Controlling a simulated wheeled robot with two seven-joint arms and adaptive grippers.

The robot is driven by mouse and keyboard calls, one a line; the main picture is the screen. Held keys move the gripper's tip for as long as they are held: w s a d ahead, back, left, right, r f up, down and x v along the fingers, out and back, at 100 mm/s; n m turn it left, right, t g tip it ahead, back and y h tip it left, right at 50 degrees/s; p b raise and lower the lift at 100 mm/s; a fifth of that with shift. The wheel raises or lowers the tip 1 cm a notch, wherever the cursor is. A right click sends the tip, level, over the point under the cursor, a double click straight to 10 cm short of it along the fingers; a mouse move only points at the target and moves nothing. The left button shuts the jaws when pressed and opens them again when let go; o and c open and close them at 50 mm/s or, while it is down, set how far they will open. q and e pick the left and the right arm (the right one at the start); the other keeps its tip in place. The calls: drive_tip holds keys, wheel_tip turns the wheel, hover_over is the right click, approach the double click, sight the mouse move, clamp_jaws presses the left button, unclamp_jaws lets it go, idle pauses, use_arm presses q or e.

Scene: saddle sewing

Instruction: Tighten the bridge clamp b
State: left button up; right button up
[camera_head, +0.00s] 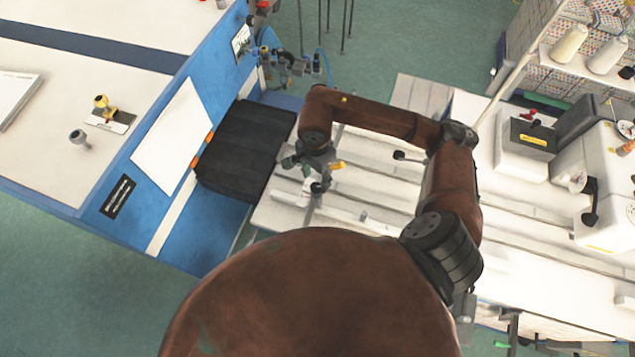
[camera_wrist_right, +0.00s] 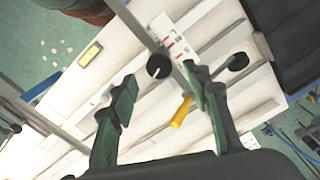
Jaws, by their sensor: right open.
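My right gripper (camera_head: 318,168) hangs over the white slatted table (camera_head: 375,185). In the right wrist view its two green fingers (camera_wrist_right: 160,88) are spread apart with nothing gripped. A yellow handle (camera_wrist_right: 181,110) shows between them, closer to the right finger; it also shows in the head view (camera_head: 337,165). A thin metal bar with a black knob (camera_wrist_right: 158,66) runs beside this handle. A second black knob (camera_wrist_right: 238,61) is beyond the right finger. I cannot tell which of these parts belongs to bridge clamp b. Contact between finger and handle is unclear. My left gripper is not in view.
A black box-like block (camera_head: 245,150) lies left of the gripper, against the blue bench (camera_head: 200,215). Another black knob (camera_head: 400,155) stands on the slatted table below my forearm. A white machine (camera_head: 605,180) and thread cones (camera_head: 570,42) are at the right. Green floor lies lower left.

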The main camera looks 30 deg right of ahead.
sight(316, 186)
drive_tip(key=shift+f+p, duration=0.4)
drive_tip(key=shift+f, duration=1.65)
drive_tip(key=shift+c, duration=0.4)
drive_tip(key=c, duration=1.1)
drive_tip(key=shift+o, duration=0.2)
